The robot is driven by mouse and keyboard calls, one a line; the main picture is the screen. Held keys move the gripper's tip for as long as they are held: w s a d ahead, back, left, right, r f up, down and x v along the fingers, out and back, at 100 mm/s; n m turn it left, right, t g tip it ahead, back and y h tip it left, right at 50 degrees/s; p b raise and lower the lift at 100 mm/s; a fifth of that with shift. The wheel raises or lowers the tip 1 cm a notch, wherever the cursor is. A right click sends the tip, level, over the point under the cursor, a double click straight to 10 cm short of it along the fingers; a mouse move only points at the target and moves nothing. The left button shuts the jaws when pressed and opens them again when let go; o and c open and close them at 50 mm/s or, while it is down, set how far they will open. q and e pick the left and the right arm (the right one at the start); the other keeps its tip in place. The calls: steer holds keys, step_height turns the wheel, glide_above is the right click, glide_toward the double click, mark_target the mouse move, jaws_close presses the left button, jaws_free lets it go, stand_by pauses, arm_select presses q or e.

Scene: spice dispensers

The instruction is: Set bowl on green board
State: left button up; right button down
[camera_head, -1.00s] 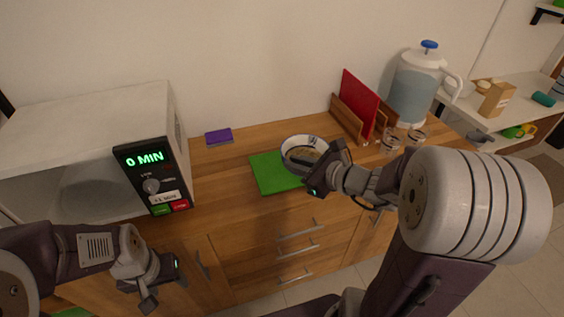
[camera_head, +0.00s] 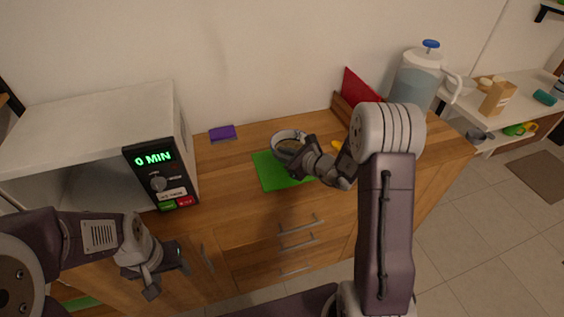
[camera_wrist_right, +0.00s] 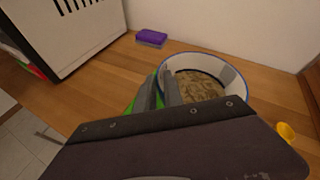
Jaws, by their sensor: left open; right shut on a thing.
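The white bowl (camera_head: 275,138) with a blue rim holds brownish, grainy contents. My right gripper (camera_head: 293,162) is shut on the bowl's near side. The bowl is over the back right part of the green board (camera_head: 268,177); I cannot tell whether its base touches the board. In the right wrist view the bowl (camera_wrist_right: 231,77) is roughly level beyond the fingers (camera_wrist_right: 160,92), and a strip of the green board (camera_wrist_right: 140,97) shows beside them. My left gripper (camera_head: 167,277) is open and empty in front of the counter, below the microwave.
The microwave (camera_head: 100,120) stands open on the left. A purple sponge (camera_head: 222,133) lies behind the board. A wooden rack with a red board (camera_head: 361,86) and a water jug (camera_head: 416,80) stand at the back right. A small yellow thing (camera_head: 336,145) lies right of the bowl.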

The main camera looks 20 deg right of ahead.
step_height(320, 180, down, 4)
steer(key=shift+r, duration=0.1)
steer(key=shift+b, duration=0.3)
steer(key=c, duration=1.5)
jaws_free()
steer(key=shift+o, duration=0.2)
